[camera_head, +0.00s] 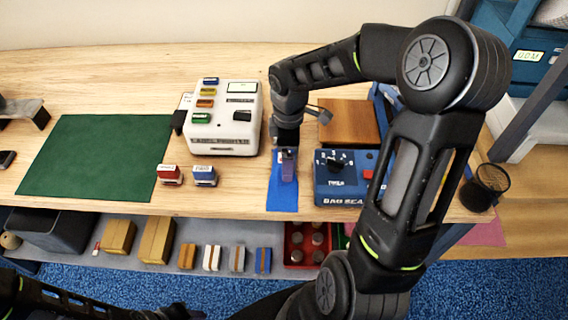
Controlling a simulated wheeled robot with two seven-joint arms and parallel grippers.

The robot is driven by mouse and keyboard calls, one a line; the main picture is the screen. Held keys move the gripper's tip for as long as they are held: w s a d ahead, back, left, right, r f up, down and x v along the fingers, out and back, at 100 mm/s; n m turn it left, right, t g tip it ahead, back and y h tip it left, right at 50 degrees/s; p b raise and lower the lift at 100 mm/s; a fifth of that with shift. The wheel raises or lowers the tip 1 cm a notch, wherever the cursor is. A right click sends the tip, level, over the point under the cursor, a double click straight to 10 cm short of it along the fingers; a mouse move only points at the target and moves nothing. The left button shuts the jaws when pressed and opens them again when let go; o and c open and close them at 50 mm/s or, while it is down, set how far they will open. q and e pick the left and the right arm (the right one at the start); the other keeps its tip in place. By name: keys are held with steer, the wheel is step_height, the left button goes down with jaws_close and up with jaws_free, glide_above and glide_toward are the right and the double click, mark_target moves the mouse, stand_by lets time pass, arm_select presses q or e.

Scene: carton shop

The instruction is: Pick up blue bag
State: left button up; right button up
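The blue bag (282,198) lies flat on the wooden table, between the white label machine and the blue bag sealer (338,180). My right gripper (288,172) points down over the upper part of the bag and hides some of it. Its fingertips look close to or touching the bag. I cannot tell whether they are open or shut on it. Part of my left arm shows at the lower left edge, but its gripper is not clearly in view.
A white label machine (224,120) stands left of the bag. Red (170,175) and blue (205,176) stamps sit in front of it. A green mat (97,157) lies further left. A brown block (349,124) stands behind the sealer.

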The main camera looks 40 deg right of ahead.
steer(key=shift+c, duration=0.4)
steer(key=c, duration=1.4)
steer(key=shift+r, duration=0.2)
steer(key=shift+c, duration=0.2)
step_height(320, 180, up, 10)
steer(key=b, duration=0.1)
steer(key=shift+f, duration=0.15)
